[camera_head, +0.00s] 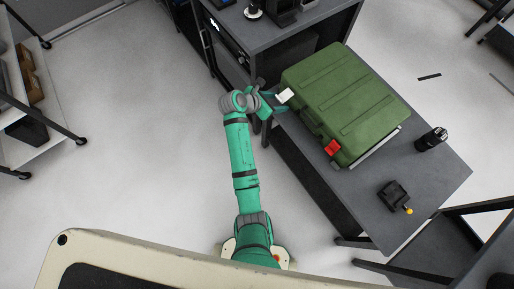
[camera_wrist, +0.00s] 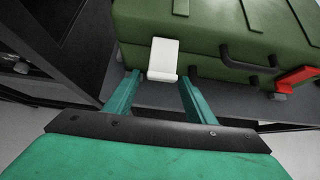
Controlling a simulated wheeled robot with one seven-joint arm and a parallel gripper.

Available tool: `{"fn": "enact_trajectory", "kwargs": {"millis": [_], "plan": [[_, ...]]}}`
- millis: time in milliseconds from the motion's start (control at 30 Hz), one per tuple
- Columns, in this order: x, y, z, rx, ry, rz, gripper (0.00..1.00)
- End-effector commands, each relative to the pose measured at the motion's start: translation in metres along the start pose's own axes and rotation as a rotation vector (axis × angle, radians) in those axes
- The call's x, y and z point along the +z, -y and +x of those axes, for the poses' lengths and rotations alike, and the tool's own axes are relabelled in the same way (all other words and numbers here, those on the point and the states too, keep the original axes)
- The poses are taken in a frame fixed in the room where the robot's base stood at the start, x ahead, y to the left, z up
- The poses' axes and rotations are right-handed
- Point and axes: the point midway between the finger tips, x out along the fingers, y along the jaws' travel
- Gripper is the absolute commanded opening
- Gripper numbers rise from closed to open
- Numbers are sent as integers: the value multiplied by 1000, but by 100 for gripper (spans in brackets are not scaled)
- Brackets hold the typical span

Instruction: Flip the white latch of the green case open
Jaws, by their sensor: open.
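The green case (camera_head: 340,95) lies on the dark table, and its front face fills the top of the wrist view (camera_wrist: 230,30). The white latch (camera_head: 286,96) is on the near left part of that face. In the wrist view the white latch (camera_wrist: 163,58) looks like a flat plate with a curled lower edge, standing out from the case. My gripper (camera_head: 277,100) is at the latch. In the wrist view my gripper (camera_wrist: 158,85) has its two teal fingers apart, one on each side below the latch. I cannot tell whether they touch it.
A red latch (camera_head: 332,147) sits on the case's right front, beside a dark handle (camera_wrist: 240,62). A black cylinder (camera_head: 431,139) and a small black device (camera_head: 394,195) stand on the table (camera_head: 350,190). A dark cabinet (camera_head: 285,40) stands behind left.

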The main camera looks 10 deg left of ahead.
Motion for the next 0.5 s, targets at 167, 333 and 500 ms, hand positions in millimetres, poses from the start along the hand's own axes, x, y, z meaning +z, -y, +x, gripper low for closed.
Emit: {"fn": "enact_trajectory", "kwargs": {"millis": [167, 333, 500], "plan": [[-7, 0, 9, -3, 136, -4, 50], [-9, 0, 17, -3, 259, -3, 50], [-12, 0, 25, -1, 376, -5, 50]]}}
